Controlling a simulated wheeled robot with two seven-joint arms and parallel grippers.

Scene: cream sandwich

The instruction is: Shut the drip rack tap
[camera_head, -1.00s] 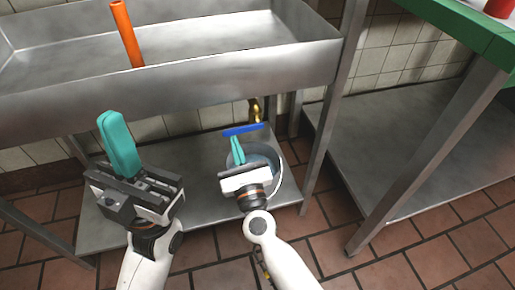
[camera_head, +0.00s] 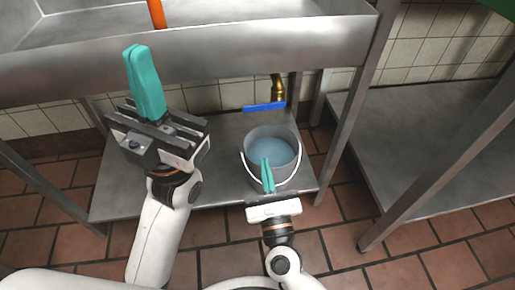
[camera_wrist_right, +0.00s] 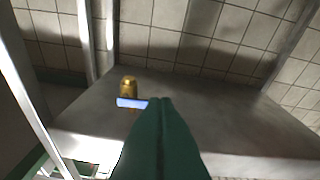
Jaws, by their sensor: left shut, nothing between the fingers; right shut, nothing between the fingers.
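The tap is a brass fitting (camera_head: 279,88) with a flat blue handle (camera_head: 264,107) under the steel sink. The handle lies crosswise, roughly level in the head view. In the right wrist view the brass body (camera_wrist_right: 128,85) and the blue handle (camera_wrist_right: 132,103) show just left of my fingertips. My right gripper (camera_head: 265,163) is shut and empty, below and in front of the handle, apart from it, over the near part of the bucket. My left gripper (camera_head: 137,52) is shut and empty, raised in front of the sink at left. I see no stream from the tap.
A grey bucket (camera_head: 252,140) with bluish liquid stands on the lower steel shelf (camera_head: 222,172) below the tap. The sink front (camera_head: 215,62) overhangs it. Steel legs (camera_head: 368,90) stand at right, before another low shelf (camera_head: 425,150). An orange upright piece (camera_head: 156,13) is in the sink.

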